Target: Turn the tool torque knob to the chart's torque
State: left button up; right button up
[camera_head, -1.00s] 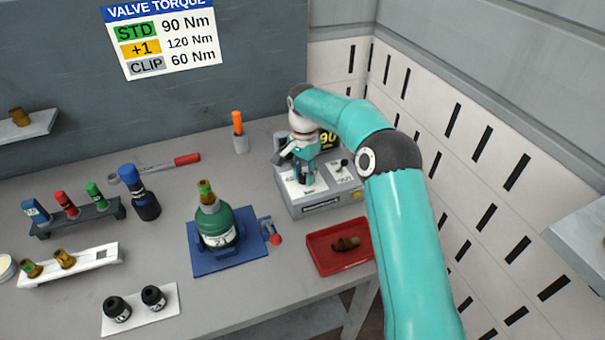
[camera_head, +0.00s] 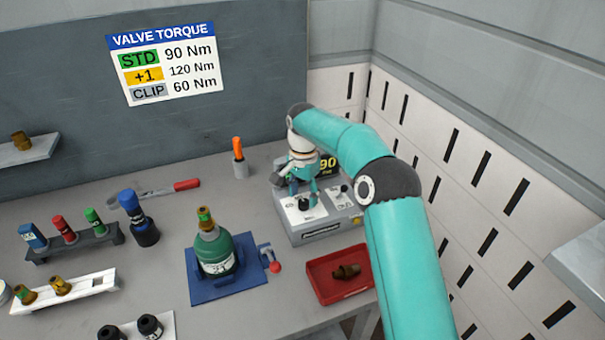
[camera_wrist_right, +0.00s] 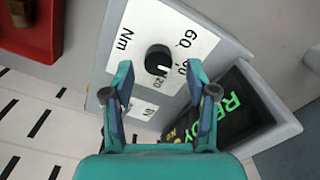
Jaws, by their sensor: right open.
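The torque knob (camera_wrist_right: 158,60) is black and round with a white mark, on a white dial panel (camera_wrist_right: 185,20) marked 60, 90, 120 and Nm. The mark faces the lower right; its exact number is unclear. The knob also shows at the tool box (camera_head: 325,229) in the head view (camera_head: 305,204). My right gripper (camera_wrist_right: 160,72) is open, its fingers apart on either side of the knob; contact is not visible. It also shows over the box (camera_head: 300,185). The chart (camera_head: 168,65) lists STD 90, +1 120, CLIP 60 Nm. My left gripper is out of view.
A green bottle (camera_head: 214,249) with a brass valve stands on a blue fixture (camera_head: 200,291). A red tray (camera_head: 325,288) holds a brass part (camera_head: 346,271). A small switch panel (camera_wrist_right: 142,108) sits beside the dial. A slotted wall (camera_head: 415,110) stands right.

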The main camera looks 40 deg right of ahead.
aim_at(303, 201)
notch_tip(303, 201, up, 10)
dwell(0.4)
dwell(0.5)
